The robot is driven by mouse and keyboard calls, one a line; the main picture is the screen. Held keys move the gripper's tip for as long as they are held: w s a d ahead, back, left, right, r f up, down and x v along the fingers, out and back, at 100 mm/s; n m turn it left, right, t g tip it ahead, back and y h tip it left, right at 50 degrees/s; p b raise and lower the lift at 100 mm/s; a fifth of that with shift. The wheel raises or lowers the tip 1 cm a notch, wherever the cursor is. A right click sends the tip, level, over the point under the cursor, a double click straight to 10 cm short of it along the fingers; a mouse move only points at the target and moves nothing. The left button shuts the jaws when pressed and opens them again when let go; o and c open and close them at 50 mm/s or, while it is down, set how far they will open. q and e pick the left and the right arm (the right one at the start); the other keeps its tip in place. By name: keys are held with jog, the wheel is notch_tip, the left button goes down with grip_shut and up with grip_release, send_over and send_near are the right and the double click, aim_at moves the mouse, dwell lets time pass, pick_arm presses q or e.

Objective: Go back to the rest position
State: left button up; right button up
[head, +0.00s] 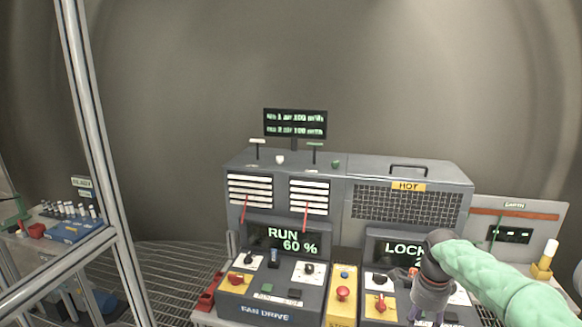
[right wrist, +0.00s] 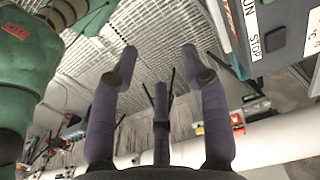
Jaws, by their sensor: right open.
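My right gripper (head: 430,312) hangs from my green right arm in front of the heater panel marked LOCK (head: 404,250), covering part of that display and some controls. In the right wrist view its purple fingers (right wrist: 160,68) are spread wide with nothing between them. I cannot tell from the head view whether the gripper touches the panel. My left gripper is not in view.
The FAN DRIVE panel (head: 268,312) reads RUN 60 %. A red emergency button (head: 343,293) sits on a yellow block between the panels. A metal frame post (head: 100,150) stands at left, before a bench with a blue rack (head: 72,232).

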jog(key=s+a+f+n+y+b, duration=0.1)
jog(key=a+f+n+b, duration=0.2)
jog(key=f, duration=0.7)
jog(key=s+a+f+n+y, duration=0.1)
jog(key=s+a+f+n, duration=0.15)
jog(key=a+f, duration=0.55)
jog(key=a+f+n+y+b, duration=0.15)
jog(key=f+n, duration=0.25)
jog(key=f, duration=0.9)
jog(key=s+a+f+n+b, duration=0.2)
jog(key=s+a+f+n, duration=0.2)
jog(key=s+f, duration=0.5)
jog(key=s+a+f+n+b, duration=0.2)
jog(key=s+a+f+n, duration=0.3)
jog(key=s+f, duration=0.4)
jog(key=s, duration=0.2)
jog(key=shift+s+a+b, duration=0.35)
jog(key=shift+a+b, duration=0.05)
jog(key=shift+y, duration=0.25)
